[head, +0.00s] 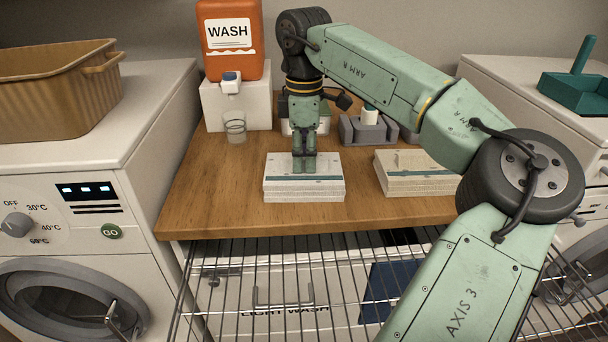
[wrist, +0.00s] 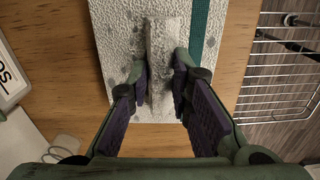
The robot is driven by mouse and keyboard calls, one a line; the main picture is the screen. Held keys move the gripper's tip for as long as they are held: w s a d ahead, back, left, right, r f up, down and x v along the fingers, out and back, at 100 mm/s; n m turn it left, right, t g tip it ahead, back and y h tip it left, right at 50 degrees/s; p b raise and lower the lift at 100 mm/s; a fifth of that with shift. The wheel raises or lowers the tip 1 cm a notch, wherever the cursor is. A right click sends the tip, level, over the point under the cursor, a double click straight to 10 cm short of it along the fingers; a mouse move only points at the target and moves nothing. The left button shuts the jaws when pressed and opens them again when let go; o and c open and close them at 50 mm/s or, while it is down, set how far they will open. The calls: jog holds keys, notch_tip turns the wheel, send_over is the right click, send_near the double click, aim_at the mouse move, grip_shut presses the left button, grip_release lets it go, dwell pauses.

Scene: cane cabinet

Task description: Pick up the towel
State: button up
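A folded white towel (head: 280,184) with a teal stripe lies on the wooden counter. My gripper (head: 304,168) points straight down onto its top. In the wrist view, the towel (wrist: 115,50) has a raised ridge of cloth between the two fingers of my gripper (wrist: 160,78). The fingers press against both sides of this ridge, so the gripper appears shut on the towel. The towel still lies flat on the counter. A second folded towel (head: 415,182), cream-white with a greenish stripe, lies to the right, partly behind my arm.
An orange WASH jug (head: 231,60) stands on a white block (head: 258,100) behind, with a clear glass (head: 235,128) below its tap. Grey holders (head: 362,131) stand at the back. A wire rack (head: 250,255) extends below the counter's front edge. Washing machines flank the counter.

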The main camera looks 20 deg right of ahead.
grip_shut()
jog(key=shift+r, duration=0.15)
